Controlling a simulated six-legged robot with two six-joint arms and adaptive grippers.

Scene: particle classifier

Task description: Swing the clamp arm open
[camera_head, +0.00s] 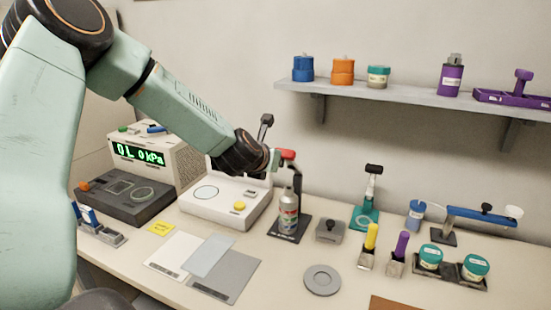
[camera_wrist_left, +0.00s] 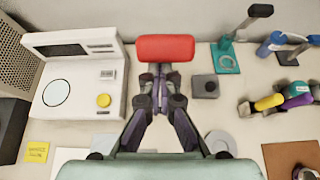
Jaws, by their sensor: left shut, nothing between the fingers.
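In the left wrist view the red handle (camera_wrist_left: 165,48) lies crosswise just beyond the fingertips. My left gripper (camera_head: 275,160) is shut and empty, its tips right beside the handle. It also shows in the left wrist view (camera_wrist_left: 160,76). I cannot tell whether they touch. The wrist partly hides the area behind. My right gripper is not in view.
A white instrument (camera_head: 228,203) stands left of the clamp. A small grey block (camera_head: 329,231), a teal lever stand (camera_head: 364,217) and a blue arm on a post (camera_head: 480,215) stand to its right. A shelf (camera_head: 420,97) hangs above. A grey disc (camera_head: 322,280) lies in front.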

